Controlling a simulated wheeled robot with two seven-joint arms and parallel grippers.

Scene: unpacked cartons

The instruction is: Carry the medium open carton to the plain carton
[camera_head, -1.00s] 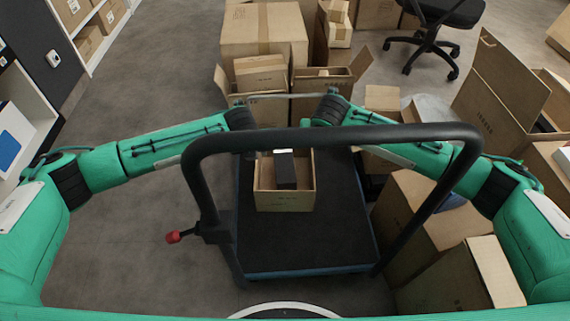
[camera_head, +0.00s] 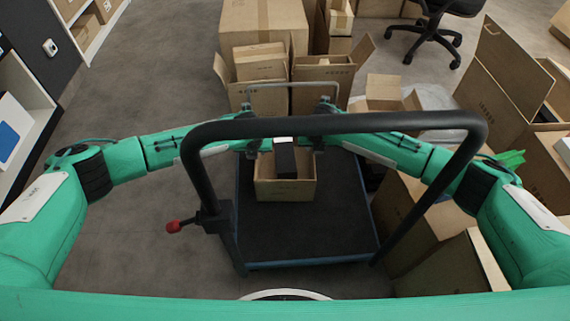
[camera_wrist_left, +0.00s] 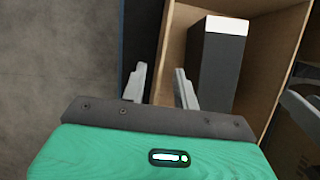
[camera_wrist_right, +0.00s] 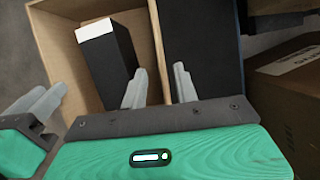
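The medium open carton (camera_head: 286,190) stands on the black cart deck with a dark box (camera_head: 286,160) with a white top end inside it. My left gripper (camera_head: 254,152) is at its left wall and my right gripper (camera_head: 318,150) at its right wall, both partly hidden by the cart handle. In the left wrist view, the open fingers (camera_wrist_left: 160,88) stand either side of the carton's wall (camera_wrist_left: 167,45). In the right wrist view, the fingers (camera_wrist_right: 160,88) are also apart, with the opposite wall (camera_wrist_right: 157,45) between them. A large closed carton (camera_head: 263,28) stands at the back; whether it is the plain carton is unclear.
The cart handle (camera_head: 330,124) arches in front of my arms. Several open cartons (camera_head: 325,78) stand just beyond the cart, and more cartons (camera_head: 425,220) crowd its right side. An office chair (camera_head: 432,35) is at the back right. Floor to the left (camera_head: 130,220) is free.

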